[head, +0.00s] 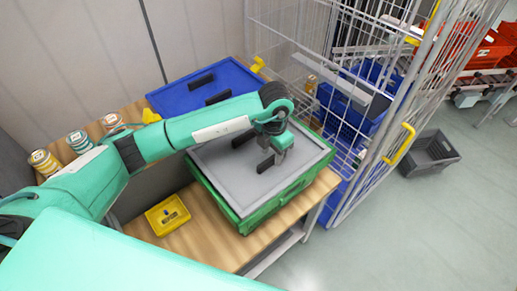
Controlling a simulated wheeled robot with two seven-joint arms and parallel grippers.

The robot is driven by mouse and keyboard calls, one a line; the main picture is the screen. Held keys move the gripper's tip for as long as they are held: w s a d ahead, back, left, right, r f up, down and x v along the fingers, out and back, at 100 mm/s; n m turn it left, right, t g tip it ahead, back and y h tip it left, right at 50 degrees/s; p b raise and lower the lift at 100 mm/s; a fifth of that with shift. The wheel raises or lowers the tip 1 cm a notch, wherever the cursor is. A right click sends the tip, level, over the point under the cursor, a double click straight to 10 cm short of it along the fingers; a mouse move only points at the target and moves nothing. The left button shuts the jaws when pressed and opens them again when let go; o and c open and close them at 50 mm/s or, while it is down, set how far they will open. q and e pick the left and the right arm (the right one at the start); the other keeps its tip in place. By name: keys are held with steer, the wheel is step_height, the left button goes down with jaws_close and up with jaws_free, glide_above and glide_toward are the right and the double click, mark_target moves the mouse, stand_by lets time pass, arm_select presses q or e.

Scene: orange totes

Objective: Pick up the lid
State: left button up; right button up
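A flat grey lid (240,179) with a raised rim lies on a green tote (229,212) on the wooden table. Two dark handles show on the lid, one (242,139) near its middle and one (265,163) closer to the front. My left arm reaches across from the left, and my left gripper (279,157) points down over the right part of the lid, close beside the front handle. Its fingertips are small and partly hidden, so I cannot tell whether they touch the handle. My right gripper is not in view.
A blue lid (178,97) with two dark handles lies behind. A small yellow bin (167,215) sits at the front left of the table. A wire cage (408,106) with blue crates stands close on the right. A dark crate (429,152) is on the floor.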

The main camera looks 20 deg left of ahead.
arm_select(q)
steer(key=shift+d+f+p, duration=0.1)
steer(key=shift+f+p, duration=0.3)
steer(key=shift+f, duration=1)
jaws_close()
steer(key=shift+r, duration=0.15)
